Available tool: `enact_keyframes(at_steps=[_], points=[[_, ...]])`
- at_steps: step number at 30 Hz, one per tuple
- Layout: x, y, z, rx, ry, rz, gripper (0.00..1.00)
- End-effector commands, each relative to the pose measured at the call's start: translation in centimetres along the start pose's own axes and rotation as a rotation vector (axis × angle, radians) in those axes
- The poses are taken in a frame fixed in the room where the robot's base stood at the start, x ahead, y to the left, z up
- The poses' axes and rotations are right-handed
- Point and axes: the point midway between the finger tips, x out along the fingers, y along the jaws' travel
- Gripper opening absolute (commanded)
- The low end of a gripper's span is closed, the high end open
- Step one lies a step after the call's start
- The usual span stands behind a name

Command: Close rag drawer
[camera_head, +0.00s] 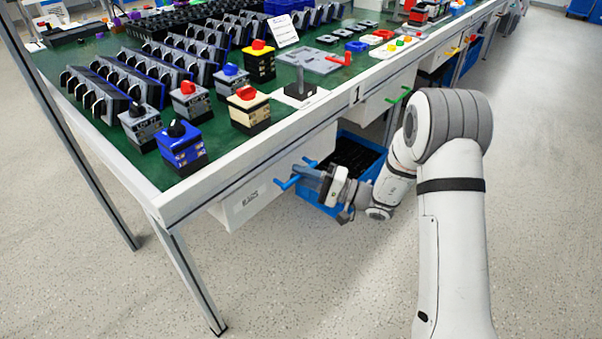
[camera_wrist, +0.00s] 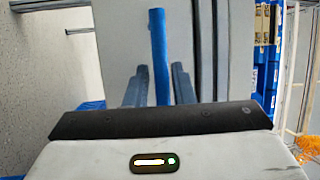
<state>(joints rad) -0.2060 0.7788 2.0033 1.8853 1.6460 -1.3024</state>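The white drawer (camera_head: 262,203) hangs under the near end of the green-topped bench and has a dark printed label on its front. Its blue handle (camera_head: 289,182) sticks out from the front. How far the drawer stands out is hard to tell. My gripper (camera_head: 312,178) is at the handle. In the wrist view the blue handle (camera_wrist: 159,50) runs upright between the two blue-grey fingers of my gripper (camera_wrist: 159,82). A narrow gap shows on each side, so the fingers look open around it. The handle's lower end is hidden by the gripper body.
A blue crate (camera_head: 326,206) with dark contents stands below, behind my gripper. Another drawer with a green handle (camera_head: 398,95) is farther along the bench. Switches and coloured boxes fill the bench top (camera_head: 150,172). A bench leg (camera_head: 192,275) stands at the near corner. The speckled floor in front is clear.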

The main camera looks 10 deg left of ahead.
Motion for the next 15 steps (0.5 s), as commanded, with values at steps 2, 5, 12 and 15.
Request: enact_keyframes(at_steps=[2,5,12,15], points=[[-1.4,-0.2,-0.1,0.002,0.006,0.0,0.22],[-3.3,-0.3,-0.1,0.001,0.006,-0.001,0.22],[-6.5,-0.2,0.0,0.001,0.004,-0.004,0.22],[-7.0,-0.2,0.0,0.0,0.004,-0.004,0.22]])
